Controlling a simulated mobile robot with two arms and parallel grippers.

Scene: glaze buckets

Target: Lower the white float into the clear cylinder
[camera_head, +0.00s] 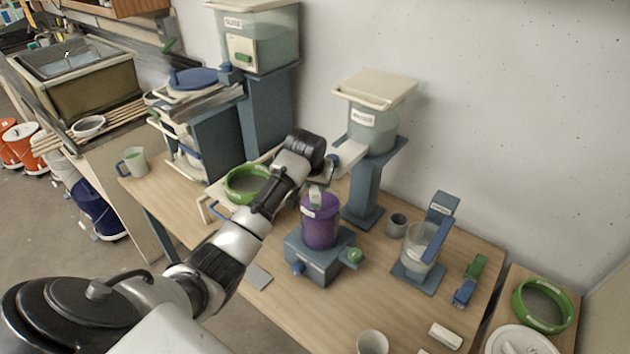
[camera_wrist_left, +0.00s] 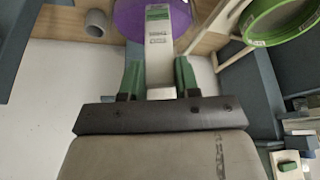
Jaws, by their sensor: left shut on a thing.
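My left gripper (camera_head: 318,182) hangs over the purple cylinder (camera_head: 320,228) on a blue-grey base. In the left wrist view the gripper (camera_wrist_left: 158,70) has its green-tipped fingers shut on a flat white piece with a green mark, which I take as the white float (camera_wrist_left: 159,38). It also shows in the head view (camera_head: 315,197), at the purple cylinder's top. I cannot tell whether its lower end is inside. The purple cylinder (camera_wrist_left: 128,20) lies behind the float in the wrist view. A clear vessel (camera_head: 420,246) with a blue handle stands on a blue-grey stand to the right. My right gripper is out of view.
A grey cup (camera_head: 397,225) stands between the purple cylinder and the clear vessel. A dispenser (camera_head: 370,120) on a blue column rises close behind my gripper. A green ring-shaped sieve (camera_head: 246,186) is to the left.

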